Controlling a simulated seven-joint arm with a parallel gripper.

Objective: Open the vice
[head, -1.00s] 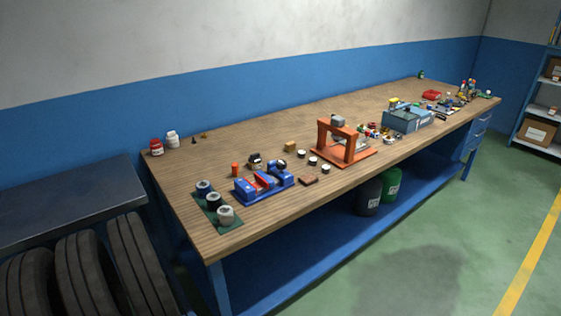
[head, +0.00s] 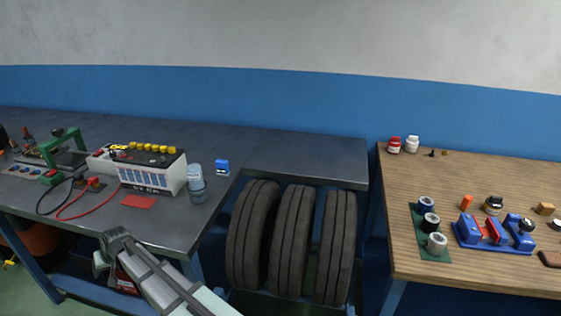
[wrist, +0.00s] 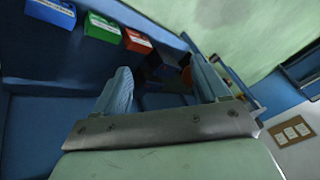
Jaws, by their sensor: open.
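The vice (head: 493,236), blue with red jaw faces, sits on the wooden bench near its left end, at the right of the head view. A red strip shows between its blue jaw blocks, but I cannot tell the exact jaw gap. My gripper (wrist: 164,86) shows in the wrist view with two ribbed bluish fingers spread apart and nothing between them. In the head view my arm is at the bottom centre, well left of the vice.
Three tape-like rolls on a green mat (head: 443,256) stand left of the vice. Tyres (head: 293,240) stand between the wooden bench (head: 420,173) and the dark bench, which holds a battery (head: 152,172) and a clear bottle (head: 196,184).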

